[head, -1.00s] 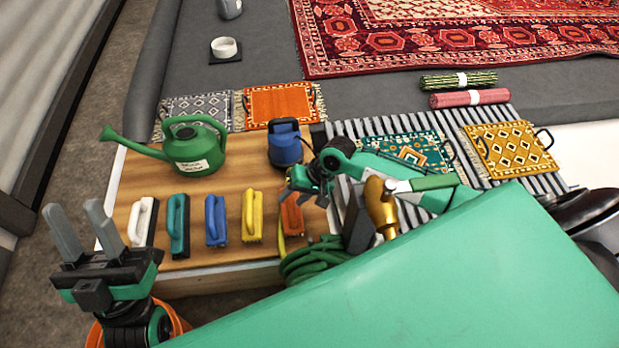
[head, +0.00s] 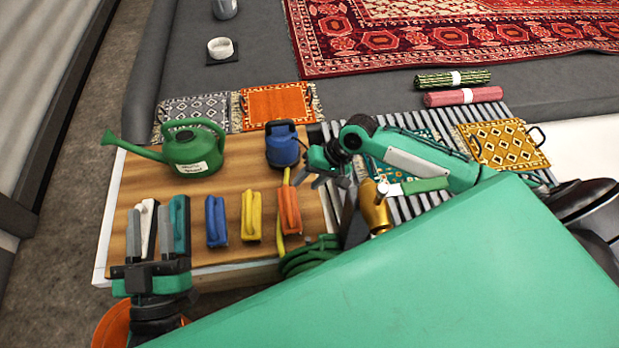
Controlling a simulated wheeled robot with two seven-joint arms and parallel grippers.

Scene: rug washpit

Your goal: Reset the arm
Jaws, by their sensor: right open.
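My right gripper (head: 312,181) is open and empty above the right part of the wooden table (head: 130,184), just right of the orange-red brush (head: 290,209) and below the blue container (head: 282,147). My right arm reaches it from the right, partly covering the teal patterned mat (head: 378,172).
A green watering can (head: 190,150) stands at the table's back left. Blue (head: 215,221) and yellow (head: 251,214) brushes lie mid-table. An orange bucket (head: 112,322) is below my left gripper.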

